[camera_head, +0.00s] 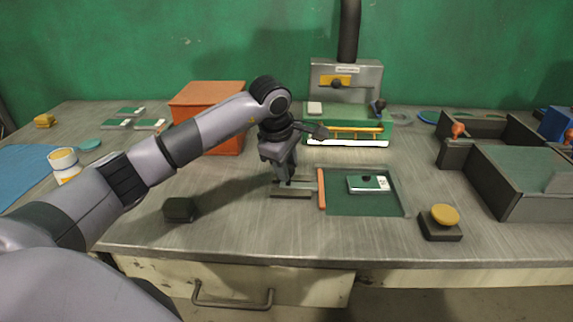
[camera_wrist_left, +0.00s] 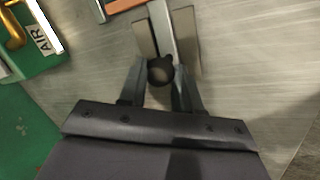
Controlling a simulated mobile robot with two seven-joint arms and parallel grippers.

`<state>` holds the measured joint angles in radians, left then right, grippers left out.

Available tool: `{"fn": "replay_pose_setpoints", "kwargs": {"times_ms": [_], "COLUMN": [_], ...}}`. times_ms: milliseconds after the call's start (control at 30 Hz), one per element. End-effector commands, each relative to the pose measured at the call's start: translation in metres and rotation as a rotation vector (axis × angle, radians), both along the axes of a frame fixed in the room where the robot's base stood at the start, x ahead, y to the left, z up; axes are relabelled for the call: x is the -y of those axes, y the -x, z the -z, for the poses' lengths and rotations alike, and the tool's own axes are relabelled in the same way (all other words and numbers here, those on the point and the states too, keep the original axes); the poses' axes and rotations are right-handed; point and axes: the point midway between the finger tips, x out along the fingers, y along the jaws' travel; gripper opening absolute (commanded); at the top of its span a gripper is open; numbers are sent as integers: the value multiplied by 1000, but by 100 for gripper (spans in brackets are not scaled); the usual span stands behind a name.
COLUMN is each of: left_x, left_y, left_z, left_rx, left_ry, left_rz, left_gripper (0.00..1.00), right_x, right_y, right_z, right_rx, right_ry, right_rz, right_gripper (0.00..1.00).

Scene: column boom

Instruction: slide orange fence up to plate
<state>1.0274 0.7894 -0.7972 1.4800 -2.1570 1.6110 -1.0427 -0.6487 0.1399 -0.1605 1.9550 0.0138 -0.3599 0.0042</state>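The orange fence (camera_head: 321,188) is a thin upright bar at the left edge of a green mat; part of it shows at the top of the wrist view (camera_wrist_left: 125,4). The plate (camera_head: 368,183), green with a white label, lies on the mat, with a gap between it and the fence. My left gripper (camera_head: 288,181) points down just left of the fence, over a metal slide (camera_head: 290,192). In the wrist view its fingers (camera_wrist_left: 160,77) stand on both sides of a dark round knob (camera_wrist_left: 160,69); whether they press on it is unclear. My right gripper is out of view.
A yellow button on a dark base (camera_head: 443,222) stands right of the mat (camera_head: 365,207). A press-like fixture (camera_head: 345,85) stands behind. A dark block (camera_head: 180,210) sits front left, an orange box (camera_head: 208,98) behind my arm.

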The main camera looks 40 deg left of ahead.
Motion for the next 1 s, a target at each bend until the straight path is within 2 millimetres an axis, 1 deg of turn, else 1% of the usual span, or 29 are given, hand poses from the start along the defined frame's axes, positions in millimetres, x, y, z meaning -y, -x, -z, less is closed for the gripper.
{"fn": "replay_pose_setpoints", "kwargs": {"times_ms": [67, 133, 300, 467, 600, 867, 900, 933, 967, 1000], "left_x": [2, 8, 36, 56, 62, 62, 62, 62, 61, 61], "left_y": [0, -4, -22, -34, -37, -37, -37, -37, -37, -37], "left_z": [0, -1, -1, -1, 0, 0, 0, 0, 0, 0], "left_rx": [-2, -1, 0, 0, 1, 2, 2, 2, 1, 1], "left_ry": [1, 2, 4, 3, 2, 3, 3, 3, 2, 2], "left_rz": [1, 3, 3, 2, 2, 3, 3, 3, 3, 2], "left_gripper": [0, 0, 0, 0, 0, 0, 46, 56, 59, 59], "right_x": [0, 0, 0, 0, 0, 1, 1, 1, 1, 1], "right_y": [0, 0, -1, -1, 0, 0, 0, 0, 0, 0], "right_z": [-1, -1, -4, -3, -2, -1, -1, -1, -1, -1], "right_rx": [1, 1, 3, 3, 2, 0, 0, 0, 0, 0], "right_ry": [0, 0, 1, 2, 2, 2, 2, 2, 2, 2], "right_rz": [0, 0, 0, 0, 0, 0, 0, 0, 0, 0], "right_gripper": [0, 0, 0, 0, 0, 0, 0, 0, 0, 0]}}
